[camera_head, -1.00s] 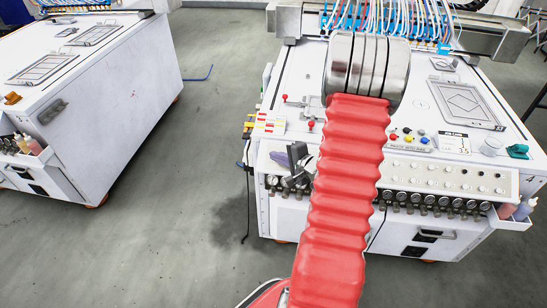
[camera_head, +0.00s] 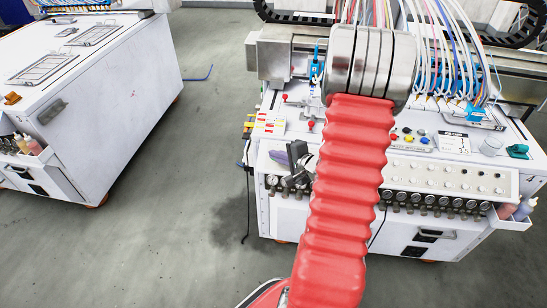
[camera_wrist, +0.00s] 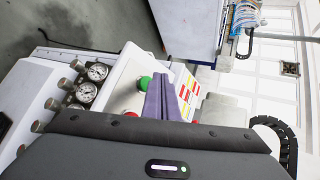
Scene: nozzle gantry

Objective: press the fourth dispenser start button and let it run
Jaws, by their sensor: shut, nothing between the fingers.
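The white dispenser machine (camera_head: 283,219) stands ahead, with a sloped front panel (camera_head: 505,184) of small round knobs or buttons. My gripper (camera_head: 297,157) is at the panel's left end, its fingers shut and empty. In the wrist view my gripper's purple fingers (camera_wrist: 166,88) lie over the panel. A green round button (camera_wrist: 143,83) shows just left of the fingers; I cannot tell whether they touch it. A red button (camera_wrist: 131,114) is partly hidden below it. My red-sleeved arm hides the panel's middle, and I cannot tell which button is the fourth.
A metal gantry (camera_head: 275,52) with many hoses spans the machine top. Pressure gauges (camera_head: 428,199) line the front below the panel. A bottle holder (camera_head: 515,217) juts out at right. A second white machine (camera_head: 110,110) stands left, with open floor between.

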